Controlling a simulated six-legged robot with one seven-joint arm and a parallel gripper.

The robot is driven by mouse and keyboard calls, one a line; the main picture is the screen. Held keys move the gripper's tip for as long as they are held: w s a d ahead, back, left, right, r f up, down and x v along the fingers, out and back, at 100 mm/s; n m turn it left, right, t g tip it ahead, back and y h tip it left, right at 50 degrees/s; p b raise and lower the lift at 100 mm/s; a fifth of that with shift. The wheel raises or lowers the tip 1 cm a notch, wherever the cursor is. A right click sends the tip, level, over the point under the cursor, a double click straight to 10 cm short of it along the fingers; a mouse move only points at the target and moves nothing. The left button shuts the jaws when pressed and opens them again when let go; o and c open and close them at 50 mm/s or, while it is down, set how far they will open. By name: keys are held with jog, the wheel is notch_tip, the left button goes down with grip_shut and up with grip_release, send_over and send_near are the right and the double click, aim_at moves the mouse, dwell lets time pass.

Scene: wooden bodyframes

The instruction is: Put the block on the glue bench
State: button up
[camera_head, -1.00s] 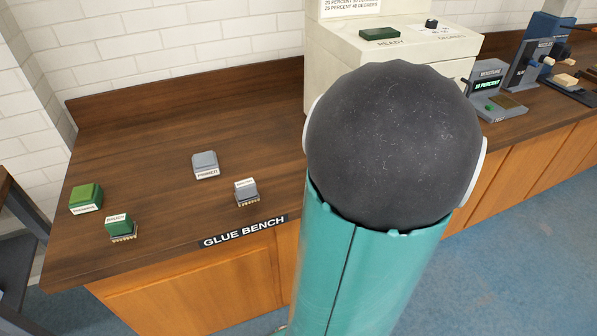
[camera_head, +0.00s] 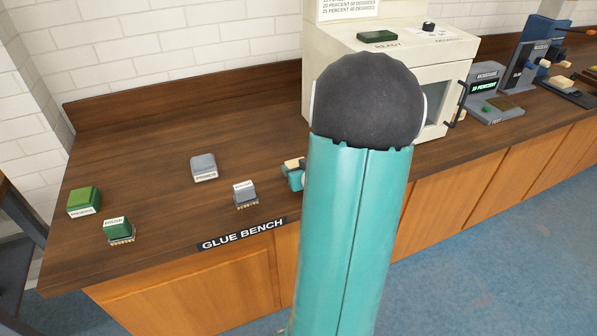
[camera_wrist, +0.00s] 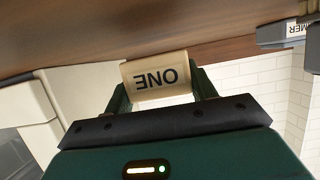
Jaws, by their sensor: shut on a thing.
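The block (camera_wrist: 156,78) is a pale wooden piece marked "ONE", seen upside down in the wrist view. My gripper (camera_wrist: 160,88) is shut on it, one finger at each side. In the head view a pale bit of the block (camera_head: 293,163) shows at the left of my arm, with a teal part of my gripper (camera_head: 294,180) beside it; my arm hides the rest. They appear over or at the glue bench (camera_head: 140,160), a dark wooden top with a "GLUE BENCH" label on its front edge. I cannot tell whether the block touches the top.
A grey primer block (camera_head: 204,167), a grey brush (camera_head: 245,194), a green primer block (camera_head: 84,201) and a green brush (camera_head: 118,230) stand on the bench. A cream oven (camera_head: 440,70) and a moisture meter (camera_head: 492,95) are to the right. The bench's back left is clear.

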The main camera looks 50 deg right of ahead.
jog(key=shift+s+f, duration=0.1)
jog(key=shift+f, duration=0.75)
jog(key=shift+f, duration=0.1)
jog(key=o, duration=1.1)
jog(key=shift+r, duration=0.2)
